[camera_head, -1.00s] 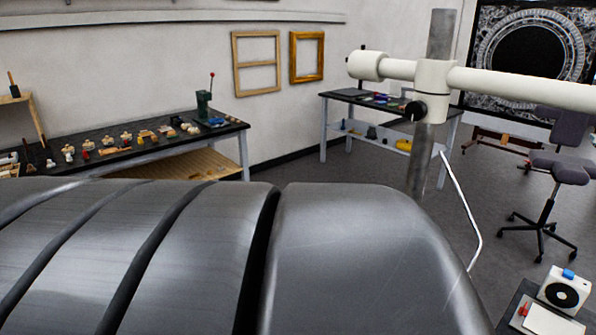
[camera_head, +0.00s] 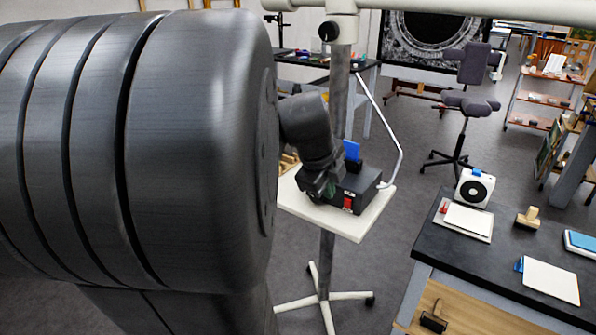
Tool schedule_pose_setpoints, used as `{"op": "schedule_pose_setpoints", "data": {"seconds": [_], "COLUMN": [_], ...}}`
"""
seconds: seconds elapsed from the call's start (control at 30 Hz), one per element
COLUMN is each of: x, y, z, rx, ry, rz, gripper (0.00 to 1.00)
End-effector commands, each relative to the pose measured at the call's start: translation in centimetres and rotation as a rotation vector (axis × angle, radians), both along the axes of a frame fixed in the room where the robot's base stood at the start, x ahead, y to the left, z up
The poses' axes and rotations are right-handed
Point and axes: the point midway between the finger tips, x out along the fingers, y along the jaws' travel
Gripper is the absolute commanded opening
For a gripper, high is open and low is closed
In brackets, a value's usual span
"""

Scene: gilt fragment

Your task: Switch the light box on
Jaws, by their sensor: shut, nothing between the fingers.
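My gripper (camera_head: 322,188) is at the end of my dark arm, above the pale tray of a floor stand. Its fingers are small and dark and look closed with nothing held. It overlaps the left side of a black box (camera_head: 360,184) in the picture; I cannot tell whether it touches. The box has a red switch-like part (camera_head: 347,203) on its front. A flat white panel (camera_head: 466,223) with a small red part (camera_head: 443,208) at its corner lies on the dark bench at right. I cannot tell which is the light box, or whether it is lit.
The pale tray (camera_head: 350,228) stands on a wheeled base. A blue piece (camera_head: 351,149) rises behind the black box. The dark bench (camera_head: 438,248) holds a white fan-like device (camera_head: 474,188), a wooden block (camera_head: 528,217) and another white panel (camera_head: 551,281). A chair (camera_head: 465,103) stands behind; grey floor is open between.

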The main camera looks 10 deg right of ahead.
Motion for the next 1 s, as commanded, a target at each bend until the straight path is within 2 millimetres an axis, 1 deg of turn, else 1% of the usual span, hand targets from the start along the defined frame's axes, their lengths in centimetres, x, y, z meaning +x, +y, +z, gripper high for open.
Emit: {"op": "schedule_pose_setpoints", "data": {"seconds": [0.17,0.27,0.37,0.6,0.77,0.83,1.0], "x": [0.0,0.3,0.6,2.0,2.7,3.6,4.7], "y": [-0.1,-0.3,-0.8,-2.4,-3.3,-4.2,-5.6], "z": [-0.2,-1.0,-2.5,-6.8,-9.4,-8.6,-8.4], "rx": [0.000,0.001,0.001,0.001,0.001,0.001,0.002], "ry": [0.001,0.002,0.006,0.006,0.006,0.001,0.001], "rz": [0.001,0.000,0.001,0.001,0.001,0.000,0.000], "gripper": [0.00,0.00,0.00,0.00,0.00,0.00,0.00]}}
